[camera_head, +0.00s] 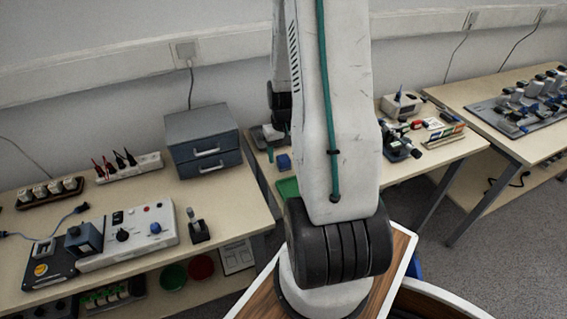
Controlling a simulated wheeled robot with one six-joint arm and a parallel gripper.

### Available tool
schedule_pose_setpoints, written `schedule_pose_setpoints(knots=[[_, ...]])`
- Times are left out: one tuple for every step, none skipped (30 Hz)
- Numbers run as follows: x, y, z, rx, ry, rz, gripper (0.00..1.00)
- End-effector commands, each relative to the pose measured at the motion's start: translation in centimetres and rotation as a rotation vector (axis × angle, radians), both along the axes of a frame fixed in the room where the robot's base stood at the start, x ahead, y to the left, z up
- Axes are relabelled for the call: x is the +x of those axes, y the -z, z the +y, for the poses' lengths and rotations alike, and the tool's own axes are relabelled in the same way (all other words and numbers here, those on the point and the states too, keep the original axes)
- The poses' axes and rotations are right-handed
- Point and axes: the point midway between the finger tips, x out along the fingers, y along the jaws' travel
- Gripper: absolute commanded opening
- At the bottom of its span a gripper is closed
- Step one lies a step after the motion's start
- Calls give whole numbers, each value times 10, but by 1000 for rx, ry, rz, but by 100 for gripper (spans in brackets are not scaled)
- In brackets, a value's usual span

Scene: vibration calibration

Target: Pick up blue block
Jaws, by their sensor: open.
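A small blue block (284,162) sits on the middle light-wood table, just left of my raised arm and behind the green mat beside the arm. My arm stands upright in the centre of the view and covers part of that table.
A grey two-drawer cabinet (203,140) stands left of the block. A green mat (288,187) lies partly behind my arm. A microscope-like device (401,143) and small coloured items stand to the right. A control box (127,236) is on the left table.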

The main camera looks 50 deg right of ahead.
Motion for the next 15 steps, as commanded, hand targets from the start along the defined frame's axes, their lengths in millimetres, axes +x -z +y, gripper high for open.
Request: schedule_pose_setpoints(knots=[[0, 7, -2, 3, 0, 3, 64], [1, 12, -3, 3, 0, 4, 64], [1, 18, -5, 3, 0, 3, 64], [2, 22, -6, 3, 0, 3, 64], [2, 26, -7, 3, 0, 4, 64], [2, 32, -7, 2, 0, 3, 64], [2, 35, -7, 2, 0, 3, 64], [2, 38, -7, 1, 0, 3, 64], [2, 40, -7, 1, 0, 3, 64], [2, 42, -7, 0, 0, 2, 64], [2, 43, -7, 0, 0, 1, 64], [3, 43, -7, -2, 0, 1, 64], [3, 43, -7, -2, 0, 1, 64], [3, 43, -7, -2, 0, 1, 64], [3, 43, -7, -2, 0, 1, 64]])
